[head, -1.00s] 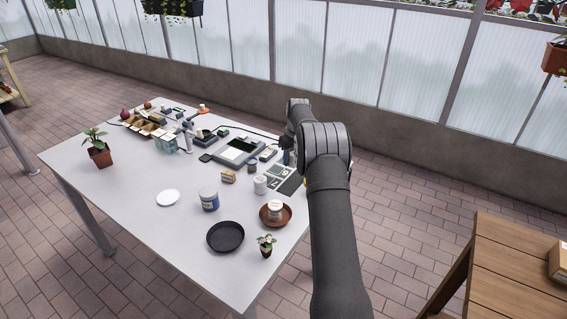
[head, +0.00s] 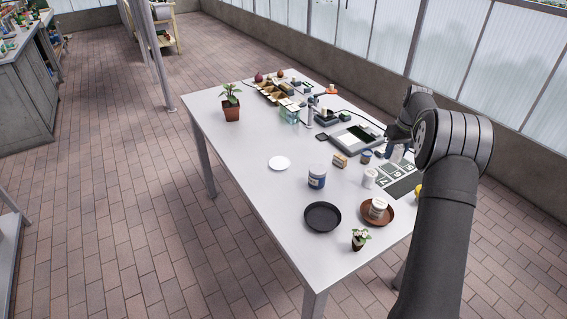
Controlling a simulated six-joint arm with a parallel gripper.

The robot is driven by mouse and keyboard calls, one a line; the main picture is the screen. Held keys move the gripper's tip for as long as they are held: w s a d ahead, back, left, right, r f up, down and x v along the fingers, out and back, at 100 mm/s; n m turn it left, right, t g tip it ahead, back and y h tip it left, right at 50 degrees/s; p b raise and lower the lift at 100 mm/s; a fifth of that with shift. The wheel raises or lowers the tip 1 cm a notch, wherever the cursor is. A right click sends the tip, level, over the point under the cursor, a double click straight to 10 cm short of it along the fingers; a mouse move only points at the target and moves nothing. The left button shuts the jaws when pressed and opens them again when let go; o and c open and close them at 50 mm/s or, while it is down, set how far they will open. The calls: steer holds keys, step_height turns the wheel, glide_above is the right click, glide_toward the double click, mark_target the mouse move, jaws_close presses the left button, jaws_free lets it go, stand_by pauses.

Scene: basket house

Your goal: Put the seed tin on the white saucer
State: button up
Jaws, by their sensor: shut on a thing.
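The white saucer (head: 279,163) lies empty on the left part of the grey table. My gripper (head: 397,142) is at the far right side of the table, small and partly hidden by my arm. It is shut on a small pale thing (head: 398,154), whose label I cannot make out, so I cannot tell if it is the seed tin. The saucer is well to the left of my gripper. Other containers stand between: a blue and white tin (head: 317,177), a white jar (head: 370,178) and a small dark blue jar (head: 366,157).
A white pot (head: 378,206) stands on a terracotta saucer (head: 388,215). A black dish (head: 322,217) and a small flowering plant (head: 360,238) are near the front edge. A potted plant (head: 231,103) stands at the left. The table (head: 252,142) is bare around the white saucer.

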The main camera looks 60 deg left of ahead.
steer(key=s+a, duration=1)
steer(key=s, duration=0.1)
steer(key=n, duration=0.1)
glide_above(283, 166)
steer(key=d, duration=0.1)
step_height(283, 166, down, 6)
steer(key=shift+w+d+r, duration=0.15)
steer(key=shift+s+a+f, duration=0.25)
steer(key=shift+a+f, duration=0.05)
steer(key=shift+a, duration=0.05)
steer(key=shift+f, duration=1.95)
steer(key=shift+f, duration=0.1)
steer(key=o, duration=0.6)
steer(key=shift+f, duration=0.1)
steer(key=o, duration=0.4)
